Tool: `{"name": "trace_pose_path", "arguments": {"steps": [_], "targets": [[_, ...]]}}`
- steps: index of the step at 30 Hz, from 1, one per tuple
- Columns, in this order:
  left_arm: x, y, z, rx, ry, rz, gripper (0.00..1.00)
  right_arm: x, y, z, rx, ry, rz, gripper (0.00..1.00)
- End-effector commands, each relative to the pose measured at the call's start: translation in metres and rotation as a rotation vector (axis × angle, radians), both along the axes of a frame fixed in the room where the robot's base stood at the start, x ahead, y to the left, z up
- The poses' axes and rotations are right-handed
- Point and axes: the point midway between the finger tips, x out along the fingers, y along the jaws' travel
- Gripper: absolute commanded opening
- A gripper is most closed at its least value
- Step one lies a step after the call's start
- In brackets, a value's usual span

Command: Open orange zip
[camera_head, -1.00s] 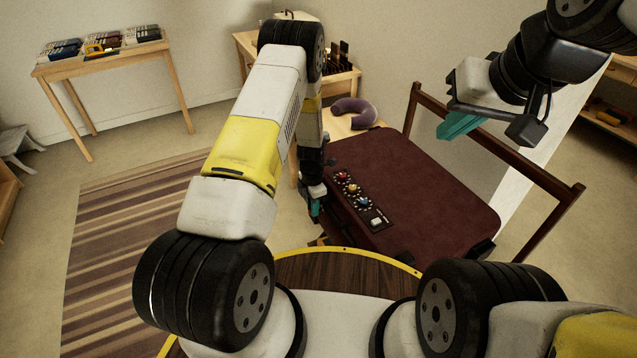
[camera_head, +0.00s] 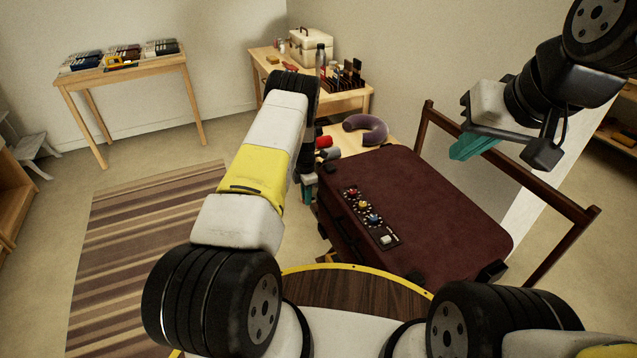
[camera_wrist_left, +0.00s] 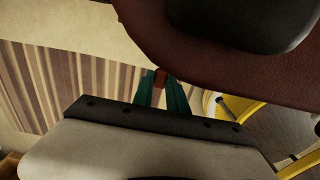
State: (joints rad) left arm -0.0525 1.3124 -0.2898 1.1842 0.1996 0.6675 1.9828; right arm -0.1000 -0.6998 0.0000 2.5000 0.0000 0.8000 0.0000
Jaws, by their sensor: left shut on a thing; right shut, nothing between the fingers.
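The dark red suitcase (camera_head: 440,205) lies on a stand, with a row of coloured dials on its top. My left gripper (camera_head: 308,192) is at the suitcase's far-left side. In the left wrist view its teal fingers (camera_wrist_left: 161,88) are shut on the small orange zip pull (camera_wrist_left: 160,77), close to the red suitcase side (camera_wrist_left: 185,62). The zip pull is too small to make out in the head view. My right gripper (camera_head: 472,146) is shut and empty, held above the suitcase's back right.
A dark wooden frame (camera_head: 510,165) stands along the suitcase's back right. The striped rug (camera_head: 150,250) at left is clear.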

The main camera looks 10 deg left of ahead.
Motion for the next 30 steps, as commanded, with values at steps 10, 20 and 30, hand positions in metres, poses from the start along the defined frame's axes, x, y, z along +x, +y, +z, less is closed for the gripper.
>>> {"name": "trace_pose_path", "arguments": {"steps": [10,20,30], "targets": [[0.005,0.005,0.001,0.008,-0.014,0.0,0.24,0.0,0.0,0.0,0.0,0.0,0.0,0.0],[0.004,0.003,0.001,0.005,-0.009,0.0,0.4,0.0,0.0,0.0,0.0,0.0,0.0,0.0],[0.005,0.002,0.038,0.004,-0.012,-0.001,0.4,0.0,0.0,0.0,0.0,0.0,0.0,0.0]]}}
